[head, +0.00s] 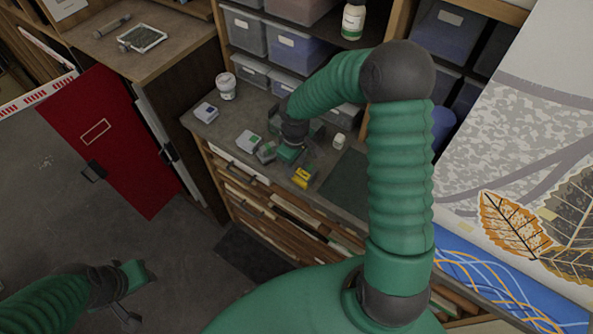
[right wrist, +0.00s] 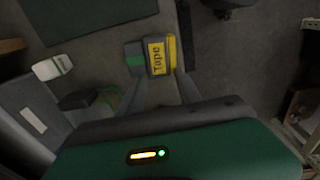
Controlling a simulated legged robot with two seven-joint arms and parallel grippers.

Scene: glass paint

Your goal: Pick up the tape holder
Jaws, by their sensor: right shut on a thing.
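The tape holder (head: 303,177) is a small yellow and dark block by the front edge of the grey counter. It also shows in the right wrist view (right wrist: 156,58), where its yellow face reads "Tape". My right gripper (head: 289,154) reaches down over the counter, right behind the tape holder in the head view. In the right wrist view its two grey fingers close in on the tape holder, and it is shut on it. Part of the grip is hidden by my arm in the head view. My left gripper (head: 124,290) is at the lower left over the floor, away from the counter; its opening is unclear.
On the counter stand a white tub (head: 226,86), a small box (head: 206,112), another small box (head: 249,141) and a small white bottle (head: 339,141). A dark green mat (head: 345,187) lies to the right. Shelf bins (head: 245,33) stand behind. A red cabinet door (head: 105,140) is at left.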

